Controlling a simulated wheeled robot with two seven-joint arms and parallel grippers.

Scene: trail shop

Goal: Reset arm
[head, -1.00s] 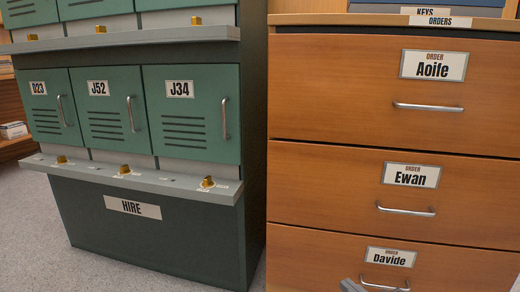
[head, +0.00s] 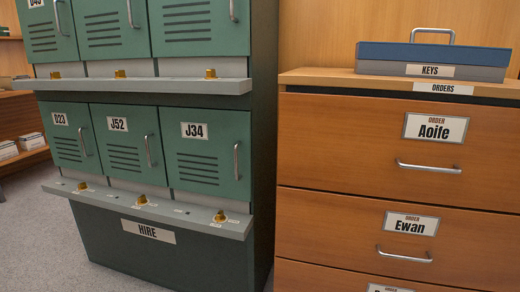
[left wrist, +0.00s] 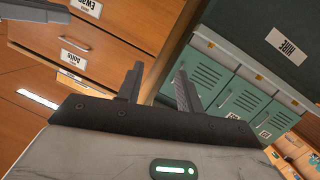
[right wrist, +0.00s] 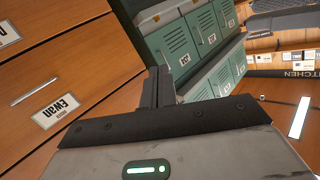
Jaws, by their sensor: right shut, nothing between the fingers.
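My left gripper (left wrist: 158,90) shows in the left wrist view with its two fingers apart and nothing between them. My right gripper (right wrist: 159,86) shows in the right wrist view with its fingers together and nothing held. Neither gripper shows in the head view now. In the left wrist view the drawer fronts lie to the left and the green lockers to the right. In the right wrist view the Ewan drawer (right wrist: 60,100) is at the left and the lockers (right wrist: 185,45) are beyond the fingers.
The green locker cabinet (head: 175,250) stands at left with small shelves bearing brass knobs. The wooden order drawers (head: 400,190) stand at right, shut. A blue and grey KEYS box (head: 432,55) sits on top. Grey carpet (head: 40,215) is clear at far left.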

